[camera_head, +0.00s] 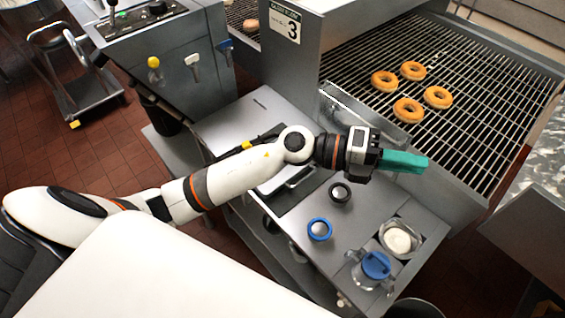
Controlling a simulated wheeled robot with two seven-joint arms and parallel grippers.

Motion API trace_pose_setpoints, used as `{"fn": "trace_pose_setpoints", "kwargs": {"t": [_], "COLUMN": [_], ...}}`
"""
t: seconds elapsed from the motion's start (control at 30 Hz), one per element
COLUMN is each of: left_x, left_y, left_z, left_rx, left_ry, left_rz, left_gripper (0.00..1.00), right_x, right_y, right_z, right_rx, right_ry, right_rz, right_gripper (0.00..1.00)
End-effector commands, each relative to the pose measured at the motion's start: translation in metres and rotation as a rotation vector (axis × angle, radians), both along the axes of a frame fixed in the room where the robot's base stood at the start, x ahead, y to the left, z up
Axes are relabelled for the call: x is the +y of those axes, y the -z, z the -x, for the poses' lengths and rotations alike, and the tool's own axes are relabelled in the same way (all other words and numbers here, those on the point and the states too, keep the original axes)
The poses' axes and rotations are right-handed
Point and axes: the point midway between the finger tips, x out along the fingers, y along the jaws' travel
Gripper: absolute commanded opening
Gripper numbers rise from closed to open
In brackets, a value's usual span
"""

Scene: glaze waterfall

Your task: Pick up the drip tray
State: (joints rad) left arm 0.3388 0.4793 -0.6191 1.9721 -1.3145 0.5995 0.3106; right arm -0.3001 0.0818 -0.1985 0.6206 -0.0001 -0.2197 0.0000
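A flat grey metal piece with a pale raised rim (299,180) lies on the steel worktop, partly hidden behind my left arm. It looks like a shallow tray and may be the drip tray, but I cannot be sure. My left gripper (405,161) has teal fingers pointing right. It is beyond the tray-like piece to the right, over the worktop's edge near the front wall of the fryer. The fingers show side-on as one teal shape, so I cannot tell whether they are open or shut. My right gripper is not in view.
Several doughnuts lie on the wire conveyor (463,130). On the worktop (262,103) stand a black-rimmed jar (340,192), a blue-rimmed jar (319,229), a blue-lidded container (376,265) and a bin of white contents (398,240). A cart (85,92) stands at the left on open tiled floor.

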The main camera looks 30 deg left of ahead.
Motion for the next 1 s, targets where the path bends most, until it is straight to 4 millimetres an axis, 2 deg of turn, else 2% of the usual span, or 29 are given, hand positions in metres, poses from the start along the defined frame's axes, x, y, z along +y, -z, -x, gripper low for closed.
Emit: {"fn": "trace_pose_setpoints", "kwargs": {"t": [0.07,0.17,0.2,0.27,0.3,0.4,0.5,0.6,0.73,1.0], "left_x": [0.001,0.026,0.043,0.074,0.097,0.15,0.192,0.216,0.227,0.226], "left_y": [0.031,0.076,0.092,0.111,0.12,0.129,0.128,0.125,0.133,0.179], "left_z": [0.005,0.002,-0.002,-0.011,-0.017,-0.031,-0.041,-0.045,-0.045,-0.045], "left_rx": [-0.079,-0.127,-0.129,-0.12,-0.106,-0.05,0.01,0.055,0.079,0.078], "left_ry": [0.126,0.251,0.286,0.32,0.333,0.336,0.322,0.307,0.301,0.304], "left_rz": [-0.253,-0.6,-0.741,-0.945,-1.072,-1.34,-1.527,-1.632,-1.677,-1.675], "left_gripper": [0.14,0.14,0.14,0.14,0.14,0.14,0.14,0.14,0.14,0.14], "right_x": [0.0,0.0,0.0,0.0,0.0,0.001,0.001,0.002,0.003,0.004], "right_y": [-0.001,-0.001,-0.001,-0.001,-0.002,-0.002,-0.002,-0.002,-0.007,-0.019], "right_z": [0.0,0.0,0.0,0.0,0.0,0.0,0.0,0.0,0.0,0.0], "right_rx": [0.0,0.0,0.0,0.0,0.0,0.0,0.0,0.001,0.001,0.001], "right_ry": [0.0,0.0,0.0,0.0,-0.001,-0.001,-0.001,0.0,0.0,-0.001], "right_rz": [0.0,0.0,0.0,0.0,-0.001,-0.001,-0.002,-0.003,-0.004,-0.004], "right_gripper": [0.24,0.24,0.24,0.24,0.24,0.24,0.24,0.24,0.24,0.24]}}
